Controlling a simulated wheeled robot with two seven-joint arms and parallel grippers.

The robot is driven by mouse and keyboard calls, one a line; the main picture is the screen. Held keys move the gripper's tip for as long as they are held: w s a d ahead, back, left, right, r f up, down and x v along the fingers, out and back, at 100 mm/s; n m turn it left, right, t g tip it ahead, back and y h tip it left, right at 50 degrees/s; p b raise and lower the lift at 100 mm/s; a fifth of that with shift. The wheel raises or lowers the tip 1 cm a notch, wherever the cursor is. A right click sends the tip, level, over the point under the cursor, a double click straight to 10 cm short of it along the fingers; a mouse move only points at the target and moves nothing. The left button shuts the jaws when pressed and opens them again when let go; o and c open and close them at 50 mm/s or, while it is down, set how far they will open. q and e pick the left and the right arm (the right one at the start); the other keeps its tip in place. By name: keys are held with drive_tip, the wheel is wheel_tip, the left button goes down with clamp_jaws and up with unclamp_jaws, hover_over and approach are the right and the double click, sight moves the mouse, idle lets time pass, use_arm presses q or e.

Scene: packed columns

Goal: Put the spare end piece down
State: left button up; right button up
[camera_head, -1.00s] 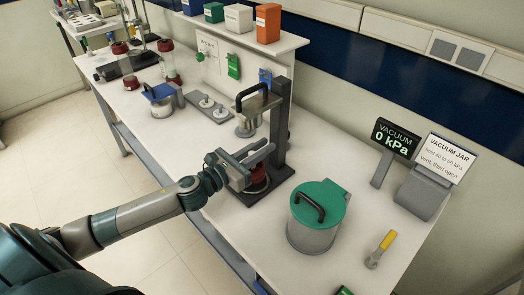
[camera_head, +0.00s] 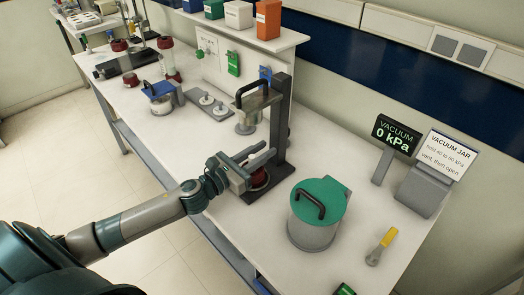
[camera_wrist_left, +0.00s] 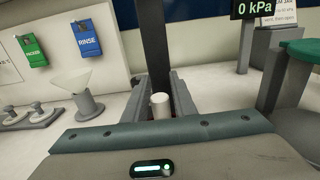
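My left gripper (camera_head: 256,160) is at the foot of the dark press stand (camera_head: 279,140), above its base plate. A dark red round piece (camera_head: 260,180) shows under the fingers, at the base; I cannot tell whether it is the spare end piece. In the left wrist view, the fingers (camera_wrist_left: 161,92) stand apart, with a small white cylinder (camera_wrist_left: 160,107) between them. I see no clear grip on it. The fingers partly hide the red piece. My right gripper is not in view.
A green-lidded jar (camera_head: 318,215) stands right of the press, with a yellow-handled tool (camera_head: 382,246) beyond it. A blue-topped pot (camera_head: 158,97) and a grey tray with white pieces (camera_head: 209,106) lie further back. The table's front edge runs under my arm.

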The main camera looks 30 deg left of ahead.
sight(252, 156)
use_arm(q)
drive_tip(key=shift+o, duration=0.7)
drive_tip(key=shift+r, duration=0.1)
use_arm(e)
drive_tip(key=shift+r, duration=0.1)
